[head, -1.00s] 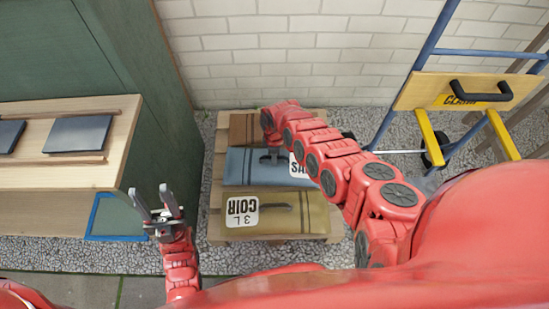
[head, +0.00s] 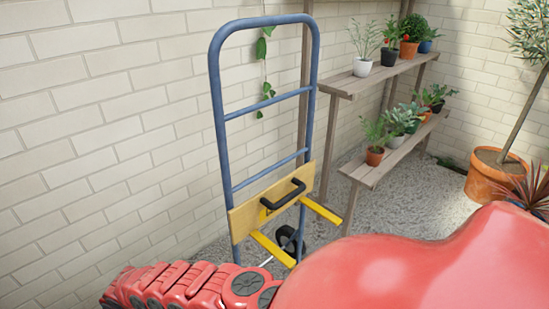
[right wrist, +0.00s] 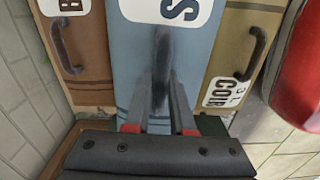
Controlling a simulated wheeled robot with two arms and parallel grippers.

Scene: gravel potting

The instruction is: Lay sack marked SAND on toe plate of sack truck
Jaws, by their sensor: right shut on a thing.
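The blue sack (right wrist: 135,60) shows in the right wrist view, with a white label whose visible letter is S. My right gripper (right wrist: 160,100) is shut on its dark strap handle (right wrist: 163,45). The sack lies between its neighbours; I cannot tell whether it is lifted. In the head view the sack truck (head: 222,130) stands upright by the brick wall, with a blue tube frame. A wooden board (head: 245,215) with a black handle (head: 283,196) and two yellow bars (head: 272,248) sits low on it. My left gripper is out of view.
A brown sack (right wrist: 85,55) and a tan sack marked COIR (right wrist: 238,50) flank the blue one closely. A wooden shelf (head: 345,85) with potted plants stands right of the truck. A terracotta pot (head: 490,180) stands far right, with open gravel (head: 405,195) between.

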